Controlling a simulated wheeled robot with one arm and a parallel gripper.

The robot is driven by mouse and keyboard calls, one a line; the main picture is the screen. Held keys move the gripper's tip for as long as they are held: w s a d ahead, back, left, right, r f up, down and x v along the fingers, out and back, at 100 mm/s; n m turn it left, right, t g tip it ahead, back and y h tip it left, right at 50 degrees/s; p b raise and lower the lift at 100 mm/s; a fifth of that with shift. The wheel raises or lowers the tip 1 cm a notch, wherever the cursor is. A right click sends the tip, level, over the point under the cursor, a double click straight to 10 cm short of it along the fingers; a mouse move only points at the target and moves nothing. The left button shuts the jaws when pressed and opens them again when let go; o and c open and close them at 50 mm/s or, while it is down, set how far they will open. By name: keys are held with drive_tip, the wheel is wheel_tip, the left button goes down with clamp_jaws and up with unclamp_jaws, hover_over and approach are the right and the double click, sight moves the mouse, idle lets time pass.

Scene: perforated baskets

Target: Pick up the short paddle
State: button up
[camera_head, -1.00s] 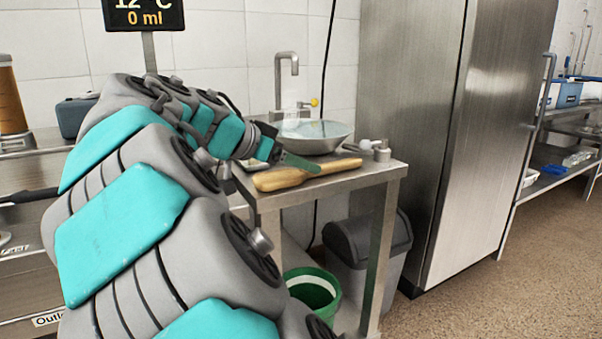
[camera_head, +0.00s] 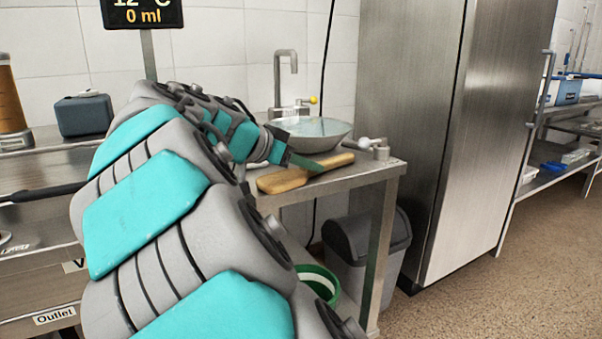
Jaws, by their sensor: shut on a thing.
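The short paddle (camera_head: 283,181) is a light wooden piece with a broad end at the left and a narrower handle at the right. It is at the top of the steel side table, and I cannot tell whether it still touches the surface. My gripper (camera_head: 306,165) reaches it from the upper left, with green fingers at the middle of the paddle. The gripper is shut on the paddle. The fingertips are partly hidden, so the exact contact does not show.
A metal bowl (camera_head: 312,134) sits behind the paddle, below a tap (camera_head: 287,75). A small valve (camera_head: 380,150) stands at the table's right. A tall steel cabinet (camera_head: 410,120) rises beyond it. A grey bin (camera_head: 368,250) and green bucket (camera_head: 318,281) are below.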

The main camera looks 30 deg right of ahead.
drive_tip(key=shift+r, duration=0.1)
clamp_jaws()
wheel_tip(320, 180, up, 8)
drive_tip(key=shift+w+r, duration=0.1)
drive_tip(key=shift+r, duration=0.15)
drive_tip(key=shift+s+r, duration=0.2)
drive_tip(key=shift+r, duration=0.45)
